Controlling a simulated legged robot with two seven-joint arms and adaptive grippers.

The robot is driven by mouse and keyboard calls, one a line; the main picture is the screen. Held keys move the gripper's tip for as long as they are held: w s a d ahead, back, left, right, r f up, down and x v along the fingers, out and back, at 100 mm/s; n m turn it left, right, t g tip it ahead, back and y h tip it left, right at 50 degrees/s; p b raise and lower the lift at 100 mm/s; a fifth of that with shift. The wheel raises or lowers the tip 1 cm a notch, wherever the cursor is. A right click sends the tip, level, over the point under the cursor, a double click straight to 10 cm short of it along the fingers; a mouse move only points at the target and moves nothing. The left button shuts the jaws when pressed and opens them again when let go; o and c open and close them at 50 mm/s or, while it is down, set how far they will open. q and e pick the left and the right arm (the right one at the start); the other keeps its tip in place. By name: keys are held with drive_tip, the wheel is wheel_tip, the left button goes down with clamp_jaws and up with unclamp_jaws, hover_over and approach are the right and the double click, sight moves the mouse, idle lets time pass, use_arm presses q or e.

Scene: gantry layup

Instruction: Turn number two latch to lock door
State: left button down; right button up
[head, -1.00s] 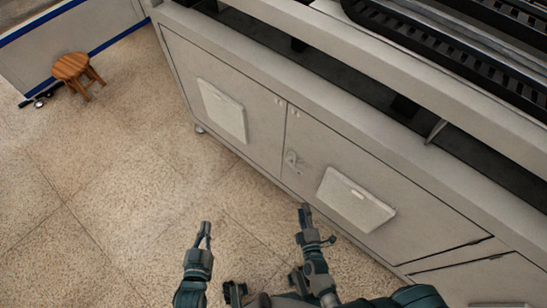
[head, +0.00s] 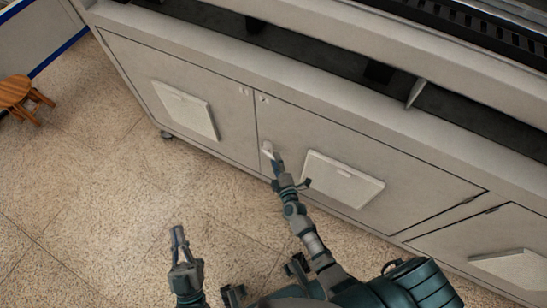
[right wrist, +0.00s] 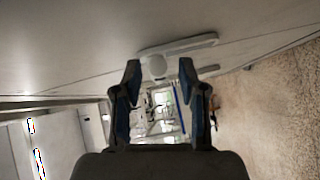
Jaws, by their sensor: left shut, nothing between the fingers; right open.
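The light grey latch (head: 267,149) is on the right-hand cabinet door (head: 330,140), just right of the seam between two doors. In the right wrist view the latch (right wrist: 190,45) shows a rounded bar slanting up to the right from a round hub. My right gripper (head: 276,160) is at the latch in the head view and partly covers it. In the wrist view its open fingers (right wrist: 159,72) lie on either side of the hub; I cannot tell whether they touch it. My left gripper (head: 178,233) is shut and empty, over the floor away from the cabinet.
The left-hand door (head: 140,75) and right-hand door each carry a raised pale panel. Small marks sit near the doors' top edges, too small to read. A wooden stool (head: 17,93) stands at the far left. The speckled floor (head: 90,190) left of the cabinet is clear.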

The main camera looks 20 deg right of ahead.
drive_tip(key=shift+w+d+f, duration=0.1)
drive_tip(key=shift+w+d, duration=0.45)
drive_tip(key=shift+a, duration=0.4)
clamp_jaws()
use_arm(q)
drive_tip(key=shift+s+r+t, duration=0.2)
drive_tip(key=shift+r+t, duration=0.1)
drive_tip(key=shift+r, duration=0.1)
drive_tip(key=shift+d, duration=0.15)
